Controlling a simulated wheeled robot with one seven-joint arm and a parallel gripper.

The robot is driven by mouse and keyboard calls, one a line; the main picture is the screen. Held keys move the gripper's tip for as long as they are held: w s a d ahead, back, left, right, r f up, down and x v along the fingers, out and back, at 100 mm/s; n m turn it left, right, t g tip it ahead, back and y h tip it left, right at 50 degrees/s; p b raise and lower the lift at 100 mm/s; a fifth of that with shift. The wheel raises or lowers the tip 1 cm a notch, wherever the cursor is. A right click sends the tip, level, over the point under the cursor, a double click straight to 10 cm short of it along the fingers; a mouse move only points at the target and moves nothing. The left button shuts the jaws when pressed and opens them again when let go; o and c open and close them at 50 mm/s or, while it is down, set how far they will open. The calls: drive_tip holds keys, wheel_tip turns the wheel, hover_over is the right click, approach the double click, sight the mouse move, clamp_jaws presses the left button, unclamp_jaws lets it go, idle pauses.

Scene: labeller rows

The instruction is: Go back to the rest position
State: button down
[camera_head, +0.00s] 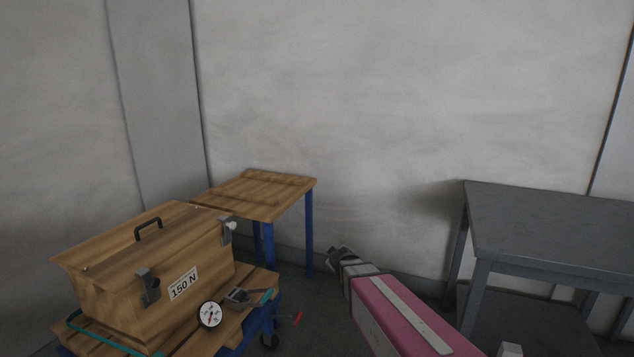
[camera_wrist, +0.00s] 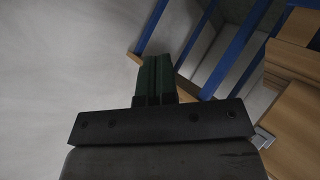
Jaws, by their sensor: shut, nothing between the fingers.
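My gripper (camera_wrist: 156,62) shows in the wrist view with its two green fingers together and nothing between them. In the head view my gripper (camera_head: 334,254) is at the end of my pink arm, in the open space between the wooden furniture and the grey table. It appears apart from everything around it. The finger state is too small to read in the head view.
A wooden box (camera_head: 150,270) labelled "150 N" sits at the left on a blue-framed wooden cart, with a round dial gauge (camera_head: 210,314) in front. A blue-legged wooden table (camera_head: 262,194) stands behind. A grey table (camera_head: 550,225) stands at right.

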drive_tip(key=s+d+f+m+g, duration=0.1)
drive_tip(key=s+d+m+g, duration=0.2)
drive_tip(key=s, duration=0.5)
drive_tip(key=s+d+f+m+g, duration=0.2)
drive_tip(key=s+d+m+g, duration=0.1)
drive_tip(key=s, duration=0.5)
drive_tip(key=s+d+f+m+g, duration=0.1)
drive_tip(key=s+d+m+g, duration=0.2)
drive_tip(key=s+d+g, duration=0.2)
drive_tip(key=s, duration=0.3)
drive_tip(key=shift+f+g, duration=0.25)
drive_tip(key=shift+g, duration=0.05)
